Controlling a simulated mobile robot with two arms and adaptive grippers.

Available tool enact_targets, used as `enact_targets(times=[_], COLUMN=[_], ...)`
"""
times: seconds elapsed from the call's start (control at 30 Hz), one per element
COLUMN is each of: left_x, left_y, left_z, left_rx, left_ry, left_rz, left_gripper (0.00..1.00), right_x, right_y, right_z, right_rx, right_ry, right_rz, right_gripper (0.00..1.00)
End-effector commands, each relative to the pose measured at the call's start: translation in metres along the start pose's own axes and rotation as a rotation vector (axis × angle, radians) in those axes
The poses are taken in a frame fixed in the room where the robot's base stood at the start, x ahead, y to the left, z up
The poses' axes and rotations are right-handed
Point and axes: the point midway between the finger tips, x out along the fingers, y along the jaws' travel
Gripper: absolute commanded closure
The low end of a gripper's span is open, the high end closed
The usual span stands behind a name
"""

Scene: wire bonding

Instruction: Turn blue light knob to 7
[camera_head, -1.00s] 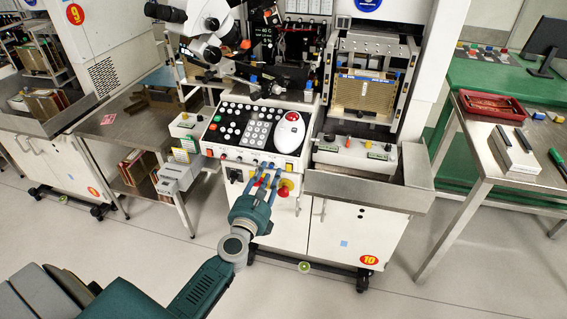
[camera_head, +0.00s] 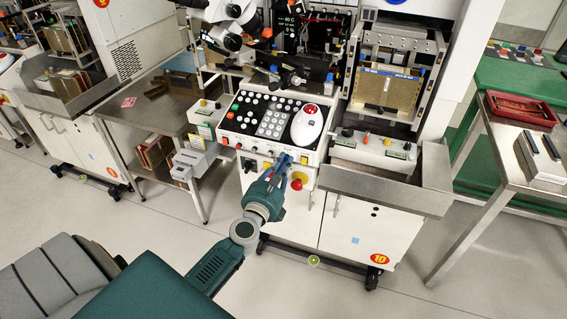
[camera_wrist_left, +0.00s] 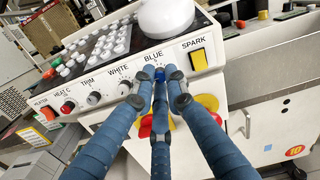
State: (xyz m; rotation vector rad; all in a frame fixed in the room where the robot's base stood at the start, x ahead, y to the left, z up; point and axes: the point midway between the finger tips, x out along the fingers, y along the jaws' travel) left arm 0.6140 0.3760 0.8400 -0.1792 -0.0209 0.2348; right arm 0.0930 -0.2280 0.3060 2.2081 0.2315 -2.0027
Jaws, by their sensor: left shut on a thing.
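The blue light knob (camera_wrist_left: 160,75) is on the sloped front strip of the white control panel, under the label BLUE in the left wrist view. My left gripper (camera_wrist_left: 161,79) has its three blue fingers closed around this knob, hiding much of it. In the head view my left gripper (camera_head: 287,158) reaches up to the lower right part of the control panel (camera_head: 235,143). The knob's pointer and scale cannot be read. My right gripper is not in view.
The WHITE knob (camera_wrist_left: 125,88) and TRIM knob (camera_wrist_left: 94,98) sit left of the fingers. A yellow SPARK switch (camera_wrist_left: 198,60) is close on the right. A red button on a yellow base (camera_head: 297,183) sits just below. A white mouse-like device (camera_head: 307,124) lies on the panel.

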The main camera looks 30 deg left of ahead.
Motion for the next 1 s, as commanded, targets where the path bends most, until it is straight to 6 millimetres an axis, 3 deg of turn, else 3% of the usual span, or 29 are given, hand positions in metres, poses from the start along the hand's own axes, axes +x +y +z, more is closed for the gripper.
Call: enact_targets(times=[0.67, 1.0], left_x=[0.0007, 0.0009], left_y=[-0.0001, -0.0001], left_z=[0.0016, 0.0025], left_rx=[0.037, 0.209], left_ry=[-0.003, -0.002], left_rz=[0.000, 0.001], left_gripper=[1.00, 1.00], right_x=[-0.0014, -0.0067], right_y=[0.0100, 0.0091], right_z=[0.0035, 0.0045], right_rx=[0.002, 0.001], right_ry=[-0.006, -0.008], right_rz=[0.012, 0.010], right_gripper=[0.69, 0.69])
